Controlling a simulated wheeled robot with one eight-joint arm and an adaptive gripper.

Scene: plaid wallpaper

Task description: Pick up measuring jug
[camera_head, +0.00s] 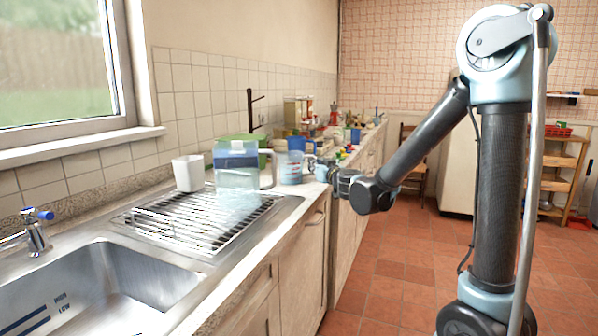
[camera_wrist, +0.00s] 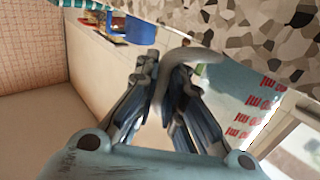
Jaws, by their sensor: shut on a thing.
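The measuring jug (camera_head: 290,168) is a bluish translucent jug on the counter beyond the sink, at the end of my arm. In the wrist view its see-through side with red markings (camera_wrist: 243,100) fills the right. Its pale curved handle (camera_wrist: 205,56) runs to my fingers. My gripper (camera_head: 322,171) is to the right of the jug in the head view. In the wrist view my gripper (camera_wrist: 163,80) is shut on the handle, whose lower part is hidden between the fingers. I cannot tell whether the jug's base touches the counter.
A clear pitcher with a blue top (camera_head: 238,165) stands close left of the jug, with a white cup (camera_head: 188,173) beside it. A wire rack (camera_head: 195,222) and sink (camera_head: 95,285) lie nearer. A blue mug (camera_wrist: 142,31) and clutter stand farther along. The floor at right is free.

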